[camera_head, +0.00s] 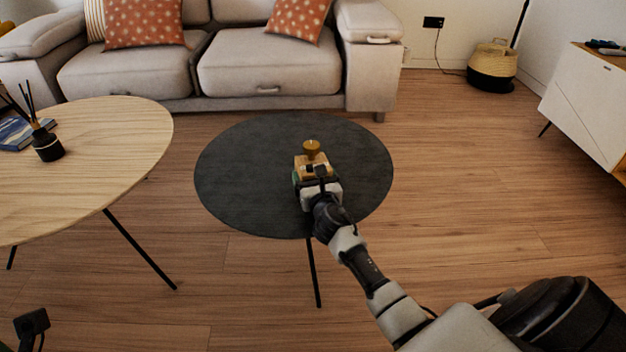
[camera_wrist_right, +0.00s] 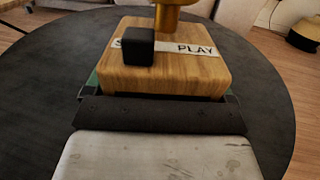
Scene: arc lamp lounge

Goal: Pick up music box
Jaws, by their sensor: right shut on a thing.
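I cannot tell whether the box touches the tabletop. Only a small black part of my left arm shows at the bottom left; its fingers are out of view.
A light wooden table (camera_head: 100,125) at the left holds a black reed diffuser (camera_head: 46,146) and a blue book (camera_head: 14,133). A sofa (camera_head: 270,75) stands behind the dark table. A white cabinet (camera_head: 588,110) is at the right. The floor right of the dark table is clear.

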